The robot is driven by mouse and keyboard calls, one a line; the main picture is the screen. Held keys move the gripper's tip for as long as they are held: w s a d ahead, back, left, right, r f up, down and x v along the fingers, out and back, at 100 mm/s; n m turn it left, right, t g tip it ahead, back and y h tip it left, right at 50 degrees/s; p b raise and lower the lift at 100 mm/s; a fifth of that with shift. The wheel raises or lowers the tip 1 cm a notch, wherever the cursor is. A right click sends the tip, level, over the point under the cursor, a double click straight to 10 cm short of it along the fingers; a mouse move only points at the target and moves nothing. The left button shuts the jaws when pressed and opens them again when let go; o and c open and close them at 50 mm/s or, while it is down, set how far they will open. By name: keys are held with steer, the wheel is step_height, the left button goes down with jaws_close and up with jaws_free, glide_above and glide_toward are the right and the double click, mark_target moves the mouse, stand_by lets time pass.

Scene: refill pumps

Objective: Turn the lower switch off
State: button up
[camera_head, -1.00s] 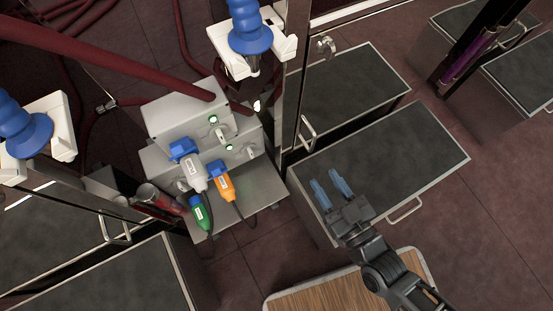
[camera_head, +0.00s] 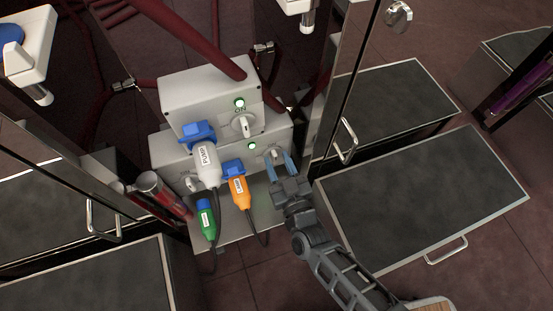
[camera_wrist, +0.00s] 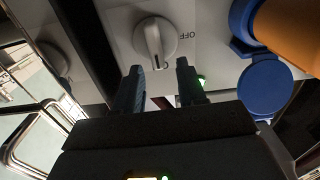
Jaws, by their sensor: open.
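The lower switch (camera_head: 272,153) is a pale rotary knob on the right part of the lower box's front. A lit green lamp (camera_head: 252,146) is beside it. In the wrist view the knob (camera_wrist: 155,42) shows close up, with its raised grip roughly upright in the picture and an OFF label to its right. My gripper (camera_head: 280,164) is open, with its two dark blue fingers just in front of the knob. In the wrist view my fingertips (camera_wrist: 157,68) lie below the knob, one to each side, and nothing is between them. Contact cannot be told.
The upper box (camera_head: 210,98) carries another switch (camera_head: 243,126) with a lit green lamp. White (camera_head: 206,165), orange (camera_head: 239,189) and green (camera_head: 207,220) plugs with cables are left of my gripper. A metal post (camera_head: 345,75) stands close on the right.

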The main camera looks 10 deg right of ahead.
steer(key=shift+w+a, duration=0.15)
steer(key=shift+w, duration=0.8)
jaws_close()
